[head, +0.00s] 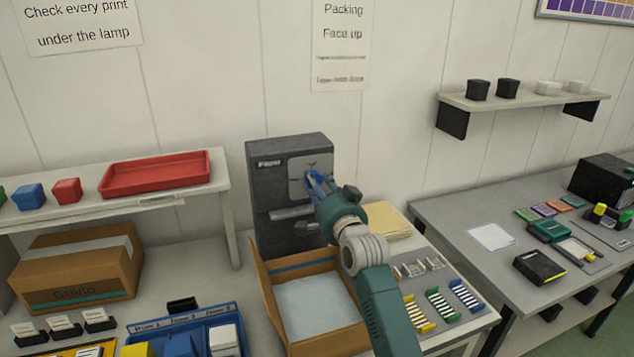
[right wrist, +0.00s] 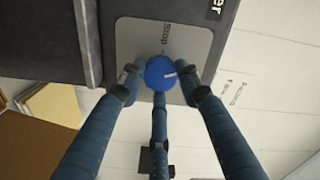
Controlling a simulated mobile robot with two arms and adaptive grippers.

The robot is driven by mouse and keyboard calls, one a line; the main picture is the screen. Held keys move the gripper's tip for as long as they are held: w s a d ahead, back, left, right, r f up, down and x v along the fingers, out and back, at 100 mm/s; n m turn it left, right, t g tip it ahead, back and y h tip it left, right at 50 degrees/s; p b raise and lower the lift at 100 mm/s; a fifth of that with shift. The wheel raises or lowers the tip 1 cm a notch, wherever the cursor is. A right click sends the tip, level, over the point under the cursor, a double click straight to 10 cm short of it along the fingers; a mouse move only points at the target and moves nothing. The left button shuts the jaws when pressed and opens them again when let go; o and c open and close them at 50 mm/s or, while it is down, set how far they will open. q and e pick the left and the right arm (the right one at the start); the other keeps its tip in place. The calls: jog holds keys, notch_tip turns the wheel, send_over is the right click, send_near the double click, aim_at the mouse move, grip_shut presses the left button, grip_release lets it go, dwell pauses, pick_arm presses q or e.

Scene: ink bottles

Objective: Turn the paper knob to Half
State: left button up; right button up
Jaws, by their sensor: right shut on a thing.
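The paper machine (head: 284,172) is a dark grey box against the wall with a light grey dial plate (right wrist: 132,50). The blue paper knob (right wrist: 159,73) sits on this plate. No "Half" label is readable. My right gripper (head: 317,181) reaches the dial; its blue fingers (right wrist: 160,90) are closed around the knob. In the head view the knob is mostly hidden by the fingers. My left gripper is in neither view.
An open cardboard box (head: 262,290) stands below and in front of the machine. A shelf with a red tray (head: 155,175) is at left. Yellowish folders (head: 388,222) lie right of the machine. A grey table (head: 450,210) stands further right.

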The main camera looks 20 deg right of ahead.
jog(key=m+p, duration=0.2)
jog(key=m, duration=0.2)
jog(key=shift+d+r+m, duration=0.1)
jog(key=shift+r+m, duration=0.05)
jog(key=shift+m, duration=0.15)
dwell(0.5)
jog(key=o, duration=1.2)
jog(key=shift+d, duration=0.1)
jog(key=shift+s, duration=0.15)
jog(key=s, duration=1.1)
jog(key=shift+s+d, duration=0.2)
jog(key=shift+s, duration=0.2)
